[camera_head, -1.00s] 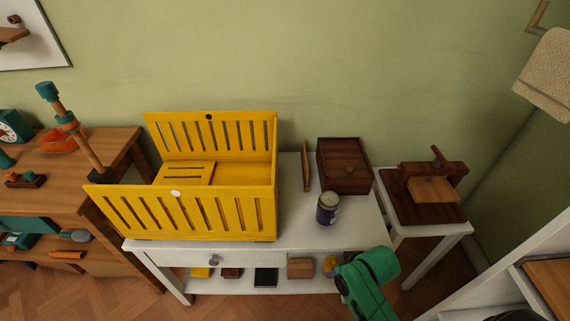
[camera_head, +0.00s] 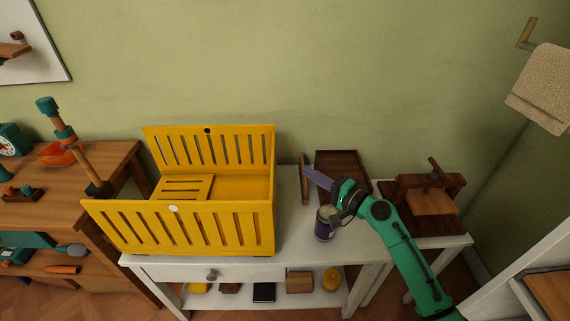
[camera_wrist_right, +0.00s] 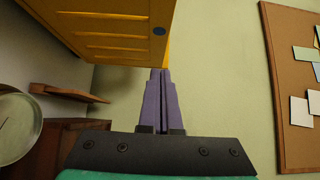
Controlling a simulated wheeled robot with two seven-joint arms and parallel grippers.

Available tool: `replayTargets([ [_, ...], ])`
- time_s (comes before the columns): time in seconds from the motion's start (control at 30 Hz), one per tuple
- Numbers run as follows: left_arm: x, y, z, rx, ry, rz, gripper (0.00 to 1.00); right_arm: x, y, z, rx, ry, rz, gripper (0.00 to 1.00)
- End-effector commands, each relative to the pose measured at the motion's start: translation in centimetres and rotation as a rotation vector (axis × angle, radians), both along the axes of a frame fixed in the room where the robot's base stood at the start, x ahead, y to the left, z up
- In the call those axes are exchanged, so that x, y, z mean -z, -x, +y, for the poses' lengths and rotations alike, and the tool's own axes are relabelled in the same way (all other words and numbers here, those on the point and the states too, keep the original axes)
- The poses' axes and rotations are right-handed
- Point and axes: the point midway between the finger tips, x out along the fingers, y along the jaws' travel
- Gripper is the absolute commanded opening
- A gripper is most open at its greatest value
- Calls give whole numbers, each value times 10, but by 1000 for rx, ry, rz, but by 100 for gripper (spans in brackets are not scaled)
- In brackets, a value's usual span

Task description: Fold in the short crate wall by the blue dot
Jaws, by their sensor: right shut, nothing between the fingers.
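The yellow slatted crate (camera_head: 180,232) stands on the white table. Its long walls are upright, the back one with a black dot (camera_head: 207,130), the front one with a white dot (camera_head: 173,209). A slatted short panel (camera_head: 185,188) lies folded down inside at the left end. The right short wall shows nearly edge-on in the head view; a blue dot (camera_wrist_right: 159,31) marks the upright yellow wall (camera_wrist_right: 105,25) in the right wrist view. My right gripper (camera_head: 306,171) is shut and empty, its purple fingers right of the crate, apart from it. My left gripper is not in view.
A dark wooden box (camera_head: 343,160) and a thin upright board (camera_head: 304,186) stand behind. A wooden press (camera_head: 430,195) is at the right. A wooden bench (camera_head: 25,212) borders the left.

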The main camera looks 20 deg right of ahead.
Motion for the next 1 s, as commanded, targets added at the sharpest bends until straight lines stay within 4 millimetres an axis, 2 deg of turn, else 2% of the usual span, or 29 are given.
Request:
replayTargets([
  [0.2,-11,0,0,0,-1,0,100,-3,-42,25,-1,0,-1,0],
  [0.4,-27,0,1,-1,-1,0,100,-2,-48,56,-2,0,2,0],
  [0.83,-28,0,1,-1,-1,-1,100,0,-50,64,-2,2,1,0],
  [1.0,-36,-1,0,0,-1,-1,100,-4,-55,83,-3,1,2,0],
])
